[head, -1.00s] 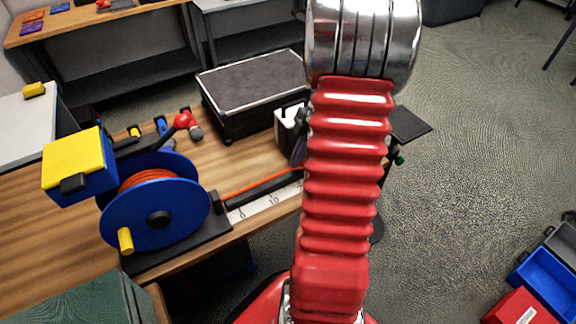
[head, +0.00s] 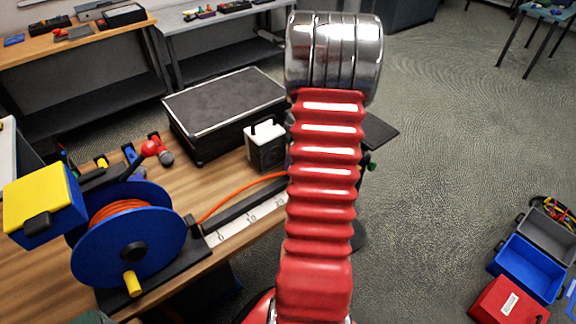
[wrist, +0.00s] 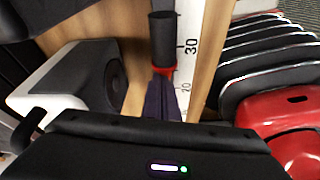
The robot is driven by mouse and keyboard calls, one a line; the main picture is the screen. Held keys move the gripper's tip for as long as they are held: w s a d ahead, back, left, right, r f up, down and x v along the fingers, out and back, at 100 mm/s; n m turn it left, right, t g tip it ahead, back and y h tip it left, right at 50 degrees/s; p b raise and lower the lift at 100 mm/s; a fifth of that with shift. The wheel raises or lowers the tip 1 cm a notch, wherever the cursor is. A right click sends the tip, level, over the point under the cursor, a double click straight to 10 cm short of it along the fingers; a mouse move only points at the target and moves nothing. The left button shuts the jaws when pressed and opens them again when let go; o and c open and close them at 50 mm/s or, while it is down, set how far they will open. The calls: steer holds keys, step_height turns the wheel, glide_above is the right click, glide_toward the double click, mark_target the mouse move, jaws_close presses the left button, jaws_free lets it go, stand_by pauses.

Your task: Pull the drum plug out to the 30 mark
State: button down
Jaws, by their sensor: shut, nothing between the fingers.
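The blue drum (head: 110,255) with orange cable wound on it stands on the bench in the head view. My arm hides the plug and gripper in the head view.
A white-and-black box (head: 265,145) stands behind the cable; a large black case (head: 225,108) is farther back. A yellow-topped block (head: 42,200) is left of the drum. Blue and red bins (head: 528,268) sit at right, with open floor between.

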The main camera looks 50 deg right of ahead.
steer(key=v, duration=1)
steer(key=shift+m, duration=0.3)
stand_by(0.4)
